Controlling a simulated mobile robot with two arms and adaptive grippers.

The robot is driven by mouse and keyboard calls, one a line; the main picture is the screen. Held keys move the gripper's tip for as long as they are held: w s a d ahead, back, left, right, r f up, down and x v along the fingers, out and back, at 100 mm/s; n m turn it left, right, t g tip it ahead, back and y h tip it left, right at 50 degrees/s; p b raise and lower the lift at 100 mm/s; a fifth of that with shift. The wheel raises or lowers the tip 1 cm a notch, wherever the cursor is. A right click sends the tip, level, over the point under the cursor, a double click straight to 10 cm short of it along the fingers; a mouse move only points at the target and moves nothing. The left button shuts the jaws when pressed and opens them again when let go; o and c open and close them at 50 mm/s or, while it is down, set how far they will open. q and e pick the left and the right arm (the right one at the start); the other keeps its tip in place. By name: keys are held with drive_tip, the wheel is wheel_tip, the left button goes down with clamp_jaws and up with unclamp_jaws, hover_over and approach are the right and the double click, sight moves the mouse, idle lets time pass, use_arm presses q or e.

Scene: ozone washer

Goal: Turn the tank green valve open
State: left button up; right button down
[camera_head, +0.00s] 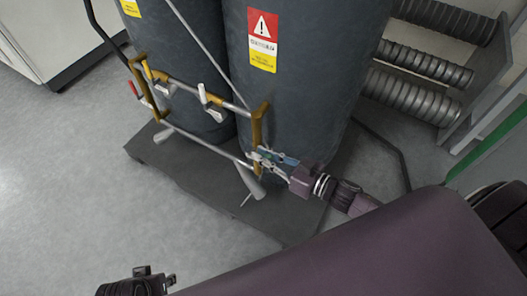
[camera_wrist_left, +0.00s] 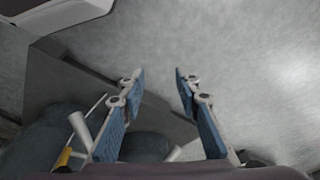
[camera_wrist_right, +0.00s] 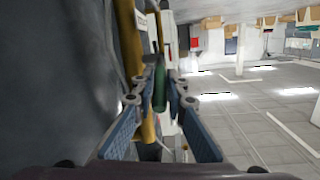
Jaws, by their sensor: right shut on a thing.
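The tank green valve (camera_wrist_right: 160,88) shows as a green handle beside a yellow pipe in the right wrist view. My right gripper (camera_wrist_right: 161,88) has its two blue-padded fingers closed on this green handle. In the head view, my right gripper (camera_head: 268,158) is at the lower part of the right yellow pipe (camera_head: 257,125), in front of the right grey tank (camera_head: 300,70), and hides the green handle. My left gripper (camera_wrist_left: 158,75) is open and empty over the floor in the left wrist view. In the head view only part of my left arm shows at the bottom.
A second grey tank (camera_head: 185,60) stands left of the first, both on a dark base plate (camera_head: 190,175). A red valve handle (camera_head: 133,88) and white-grey levers sit on the pipe frame. Ribbed hoses (camera_head: 425,62) are at the right.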

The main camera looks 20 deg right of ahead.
drive_tip(key=shift+r+g+p, duration=0.2)
drive_tip(key=shift+g+p, duration=0.2)
drive_tip(key=shift+p, duration=0.85)
drive_tip(key=shift+w+h+p, duration=0.1)
drive_tip(key=shift+h+p, duration=0.2)
drive_tip(key=shift+p, duration=0.55)
use_arm(q)
drive_tip(key=s+f, duration=0.3)
drive_tip(key=f, duration=0.5)
drive_tip(key=s+f+g, duration=0.1)
drive_tip(key=s+f, duration=0.2)
drive_tip(key=f, duration=0.4)
drive_tip(key=shift+s+a+f, duration=0.15)
drive_tip(key=shift+a+f, duration=0.2)
drive_tip(key=shift+f, duration=0.05)
use_arm(e)
drive_tip(key=shift+a, duration=0.1)
drive_tip(key=c, duration=1.9)
unclamp_jaws()
drive_tip(key=v, duration=0.8)
